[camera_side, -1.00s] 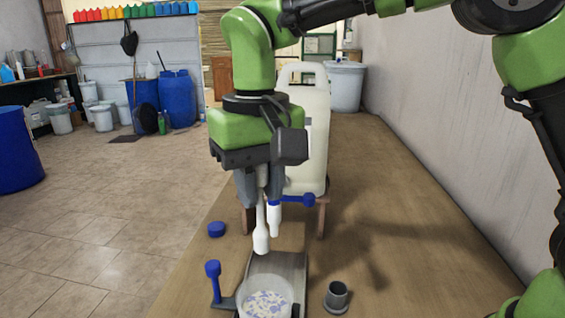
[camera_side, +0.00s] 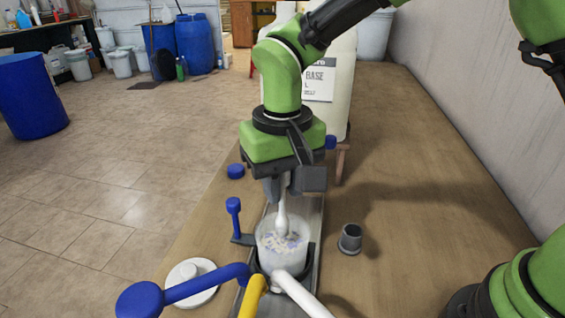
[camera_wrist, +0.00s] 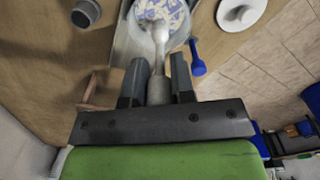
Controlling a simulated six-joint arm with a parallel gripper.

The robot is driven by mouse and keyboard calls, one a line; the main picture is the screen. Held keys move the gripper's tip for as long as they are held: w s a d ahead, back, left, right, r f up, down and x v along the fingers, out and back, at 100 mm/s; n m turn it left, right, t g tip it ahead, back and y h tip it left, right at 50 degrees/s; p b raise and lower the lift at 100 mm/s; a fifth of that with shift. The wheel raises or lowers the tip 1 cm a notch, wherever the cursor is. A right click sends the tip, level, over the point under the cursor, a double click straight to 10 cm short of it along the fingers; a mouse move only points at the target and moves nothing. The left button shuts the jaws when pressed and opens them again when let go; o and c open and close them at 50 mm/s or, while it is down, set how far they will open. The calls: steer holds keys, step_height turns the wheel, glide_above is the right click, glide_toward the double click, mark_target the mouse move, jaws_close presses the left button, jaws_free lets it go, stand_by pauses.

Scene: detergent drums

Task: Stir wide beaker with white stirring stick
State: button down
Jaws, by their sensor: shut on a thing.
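The wide beaker (camera_side: 270,262) is clear and holds white and blue-violet pieces. It stands in a dark holder on a grey metal strip. My gripper (camera_side: 284,188) is above it, shut on the white stirring stick (camera_side: 282,215). The stick points down, with its lower end within the beaker's mouth; how deep it reaches I cannot tell. In the wrist view the stick (camera_wrist: 159,36) runs from between my fingers (camera_wrist: 157,70) to over the pieces in the beaker (camera_wrist: 172,8).
A blue stick (camera_side: 234,217) stands left of the beaker. A grey cup (camera_side: 350,239) stands to its right. Blue, yellow and white handles (camera_side: 140,299) and a white lid (camera_side: 191,282) are in front. A large white canister (camera_side: 338,98) stands behind. The right tabletop is clear.

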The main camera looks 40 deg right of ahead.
mark_target(284, 221)
steer(key=shift+f, duration=2.9)
steer(key=shift+s+d, duration=0.1)
